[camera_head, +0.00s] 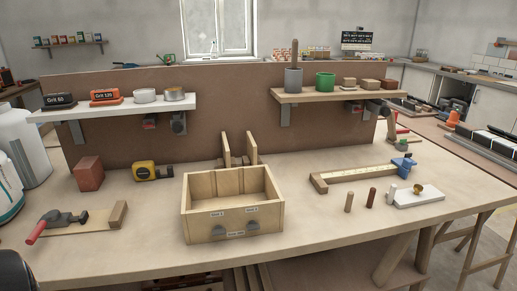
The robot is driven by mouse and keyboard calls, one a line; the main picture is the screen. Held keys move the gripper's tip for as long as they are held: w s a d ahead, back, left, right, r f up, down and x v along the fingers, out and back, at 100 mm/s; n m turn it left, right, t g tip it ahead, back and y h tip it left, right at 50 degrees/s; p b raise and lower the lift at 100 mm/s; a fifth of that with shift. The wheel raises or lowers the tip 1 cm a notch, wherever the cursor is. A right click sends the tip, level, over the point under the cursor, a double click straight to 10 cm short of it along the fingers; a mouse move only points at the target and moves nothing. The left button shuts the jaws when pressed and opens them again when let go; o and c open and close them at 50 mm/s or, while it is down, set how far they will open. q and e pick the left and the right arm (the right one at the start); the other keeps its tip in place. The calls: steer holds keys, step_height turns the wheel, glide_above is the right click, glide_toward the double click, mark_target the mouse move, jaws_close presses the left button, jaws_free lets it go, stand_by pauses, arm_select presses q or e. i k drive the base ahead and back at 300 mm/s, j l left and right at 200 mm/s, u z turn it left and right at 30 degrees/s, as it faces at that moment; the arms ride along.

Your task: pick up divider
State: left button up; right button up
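Two thin upright wooden boards, which look like dividers, stand behind the open wooden box. One is the left divider (226,149) and the other is the right divider (251,149). They stand slightly apart, and the box's back wall hides part of their lower ends. The wooden box (234,222) is at the middle front of the bench. It has small labels and two grey pulls on its front, and its inside looks empty with vertical strips on the back wall. Neither of my grippers is in view.
A red-brown block (88,174) and a yellow tape measure (152,171) lie left of the box. A red-handled clamp (60,224) lies front left. A ruler board (352,175), short dowels (370,198) and a white plate (420,199) are right. Two shelves overhang the back.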

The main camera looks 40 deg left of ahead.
mark_target(226, 150)
steer(key=k+j+u, duration=0.1)
steer(key=u, duration=0.25)
steer(key=j+u, duration=0.4)
steer(key=k+j+u, duration=0.1)
steer(key=u, duration=0.25)
